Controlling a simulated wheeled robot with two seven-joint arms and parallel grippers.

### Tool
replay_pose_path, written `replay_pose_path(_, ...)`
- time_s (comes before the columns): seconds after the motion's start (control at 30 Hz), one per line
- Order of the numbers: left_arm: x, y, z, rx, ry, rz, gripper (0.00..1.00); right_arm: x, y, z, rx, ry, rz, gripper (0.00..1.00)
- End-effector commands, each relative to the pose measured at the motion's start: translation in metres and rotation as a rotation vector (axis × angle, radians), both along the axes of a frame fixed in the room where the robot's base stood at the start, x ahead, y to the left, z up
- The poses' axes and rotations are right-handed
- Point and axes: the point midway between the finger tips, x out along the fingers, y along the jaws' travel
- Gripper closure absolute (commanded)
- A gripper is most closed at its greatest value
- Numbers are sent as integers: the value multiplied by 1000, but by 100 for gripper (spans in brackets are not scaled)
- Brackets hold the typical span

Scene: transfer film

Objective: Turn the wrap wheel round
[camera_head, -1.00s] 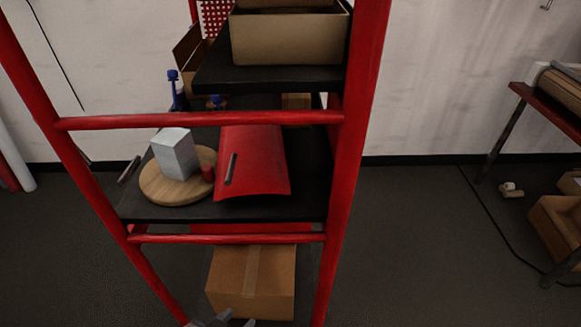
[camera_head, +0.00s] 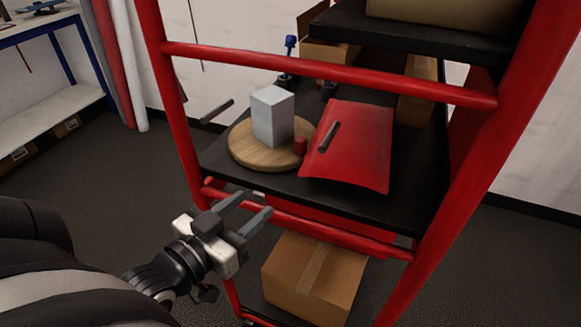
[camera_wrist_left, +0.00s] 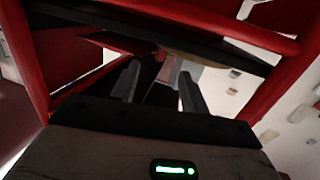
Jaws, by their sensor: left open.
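The wrap wheel seems to be the round wooden disc (camera_head: 245,152) on the black middle shelf of a red rack. A pale grey block (camera_head: 272,116) stands upright on it, and a small red cylinder (camera_head: 300,145) is at its right edge. A dark bar (camera_head: 217,110) sticks up at the disc's back left. My left gripper (camera_head: 256,208) is open and empty, in front of and below the shelf edge, apart from the disc. In the left wrist view its two fingers (camera_wrist_left: 158,85) point up under the shelf. My right gripper is out of view.
A red curved panel with a dark handle (camera_head: 358,150) sits right of the disc. Red rack bars (camera_head: 330,72) cross above and below the shelf opening. A cardboard box (camera_head: 315,280) stands below. Blue-topped items (camera_head: 290,60) stand behind the disc.

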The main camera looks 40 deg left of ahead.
Motion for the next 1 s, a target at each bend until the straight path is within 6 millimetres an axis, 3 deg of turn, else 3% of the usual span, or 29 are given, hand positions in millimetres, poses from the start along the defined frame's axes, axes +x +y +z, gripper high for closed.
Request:
replay_pose_path(0.1, -3, 8, 21, 12, -82, 11, 55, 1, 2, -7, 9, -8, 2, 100)
replay_pose_path(0.27, 10, 10, 28, 11, -99, 13, 55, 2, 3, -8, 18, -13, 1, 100)
replay_pose_path(1.0, 137, 12, 29, 11, -91, 13, 55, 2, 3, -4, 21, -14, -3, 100)
